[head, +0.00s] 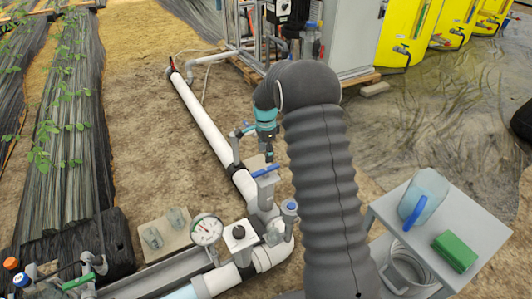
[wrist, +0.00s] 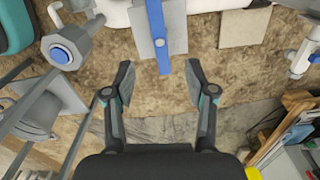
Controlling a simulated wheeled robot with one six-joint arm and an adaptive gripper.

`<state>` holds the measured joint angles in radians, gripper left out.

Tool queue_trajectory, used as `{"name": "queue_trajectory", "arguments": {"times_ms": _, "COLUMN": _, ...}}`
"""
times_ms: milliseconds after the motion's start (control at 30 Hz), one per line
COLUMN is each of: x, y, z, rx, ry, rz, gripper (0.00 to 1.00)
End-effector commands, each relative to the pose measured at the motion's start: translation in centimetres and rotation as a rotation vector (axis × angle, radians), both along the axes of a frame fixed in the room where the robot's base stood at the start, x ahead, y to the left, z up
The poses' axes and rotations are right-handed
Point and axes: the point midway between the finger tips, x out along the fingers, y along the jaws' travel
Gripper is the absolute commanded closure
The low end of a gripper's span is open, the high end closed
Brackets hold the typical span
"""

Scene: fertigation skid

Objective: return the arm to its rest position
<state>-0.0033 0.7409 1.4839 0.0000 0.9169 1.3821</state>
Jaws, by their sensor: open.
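My gripper (wrist: 158,85) is open and empty in the wrist view, its two fingers spread wide over bare ground. A blue lever handle (wrist: 157,35) on a grey valve body lies just beyond the fingertips, apart from them. In the head view my arm reaches up and forward in a grey ribbed sleeve, with the teal wrist beyond its bend. My gripper (head: 268,155) hangs there just above the blue lever (head: 265,172) of the valve on the white pipe; its fingers are small and partly hidden in that view.
A white pipe (head: 208,128) runs from the skid to the valve. A pressure gauge (head: 206,230) stands left of it. Yellow tanks (head: 408,35) stand behind.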

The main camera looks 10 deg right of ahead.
Motion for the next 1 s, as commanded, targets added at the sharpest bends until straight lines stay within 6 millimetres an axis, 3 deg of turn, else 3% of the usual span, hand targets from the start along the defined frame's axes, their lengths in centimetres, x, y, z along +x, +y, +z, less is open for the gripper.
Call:
{"name": "queue_trajectory", "arguments": {"times_ms": 267, "x": 0.0, "y": 0.0, "z": 0.0, "rx": 0.000, "ry": 0.000, "rz": 0.008, "gripper": 0.44}}
{"name": "queue_trajectory", "arguments": {"times_ms": 500, "x": -0.2, "y": 0.0, "z": -0.3, "rx": 0.000, "ry": 0.005, "rz": 0.208, "gripper": 0.44}}
{"name": "queue_trajectory", "arguments": {"times_ms": 667, "x": -2.9, "y": 0.0, "z": -2.1, "rx": 0.012, "ry": 0.064, "rz": 0.399, "gripper": 0.44}}
{"name": "queue_trajectory", "arguments": {"times_ms": 767, "x": -4.8, "y": 0.0, "z": -2.0, "rx": 0.023, "ry": 0.087, "rz": 0.512, "gripper": 0.44}}
{"name": "queue_trajectory", "arguments": {"times_ms": 1000, "x": -9.7, "y": 0.0, "z": 1.5, "rx": 0.038, "ry": 0.093, "rz": 0.769, "gripper": 0.44}}
